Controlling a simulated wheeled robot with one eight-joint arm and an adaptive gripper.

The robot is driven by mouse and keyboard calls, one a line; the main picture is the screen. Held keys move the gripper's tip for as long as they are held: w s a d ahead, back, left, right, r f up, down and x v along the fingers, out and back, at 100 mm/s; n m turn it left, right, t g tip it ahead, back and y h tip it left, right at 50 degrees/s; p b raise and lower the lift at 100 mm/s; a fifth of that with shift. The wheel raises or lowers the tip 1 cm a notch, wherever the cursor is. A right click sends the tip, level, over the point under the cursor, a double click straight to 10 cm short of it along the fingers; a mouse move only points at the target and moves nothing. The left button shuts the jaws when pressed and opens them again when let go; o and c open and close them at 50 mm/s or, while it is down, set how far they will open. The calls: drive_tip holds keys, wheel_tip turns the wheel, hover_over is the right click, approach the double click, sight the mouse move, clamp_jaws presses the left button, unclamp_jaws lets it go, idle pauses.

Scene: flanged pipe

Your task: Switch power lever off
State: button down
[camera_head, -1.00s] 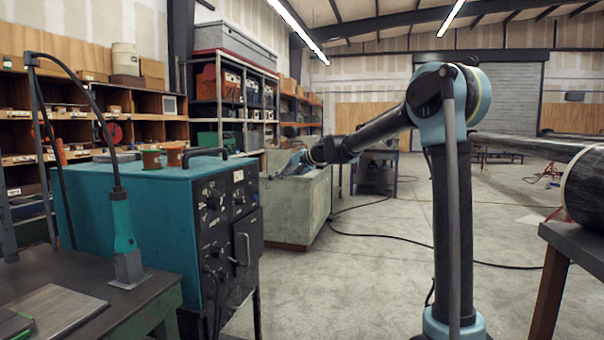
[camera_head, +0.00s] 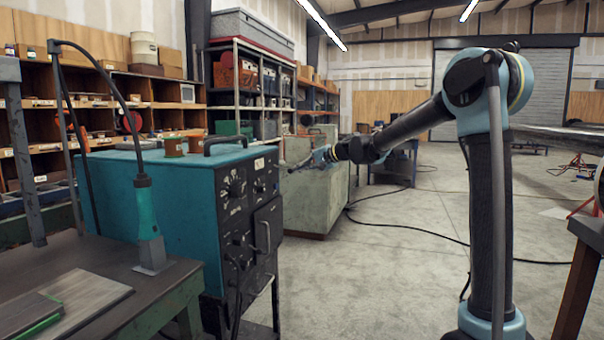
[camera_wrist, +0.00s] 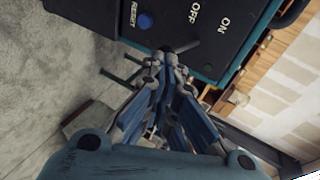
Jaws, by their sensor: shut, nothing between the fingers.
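The teal power cabinet (camera_head: 150,195) with a black front panel (camera_head: 250,230) stands left of centre in the head view. In the wrist view its panel (camera_wrist: 165,12) shows the labels RESET, OFF and ON and a blue button. A dark lever (camera_wrist: 188,45) sticks out below the OFF and ON labels, its tip on the ON side. My gripper (camera_wrist: 165,58) is shut and empty, with its fingertips at the base of the lever in that picture. I cannot tell whether they touch. In the head view my gripper (camera_head: 293,168) is beside the upper right edge of the panel.
A workbench (camera_head: 110,275) with a flexible-neck lamp-like tool (camera_head: 148,225) is at the left front. A pale green cabinet (camera_head: 315,195) stands behind the gripper. A black cable (camera_head: 410,232) lies on the floor. The floor in the middle is largely clear.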

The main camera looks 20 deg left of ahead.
drive_tip(key=shift+r, duration=0.4)
drive_tip(key=f+v, duration=0.1)
drive_tip(key=v, duration=1.3)
drive_tip(key=shift+d+f, duration=0.15)
drive_tip(key=shift+d, duration=0.15)
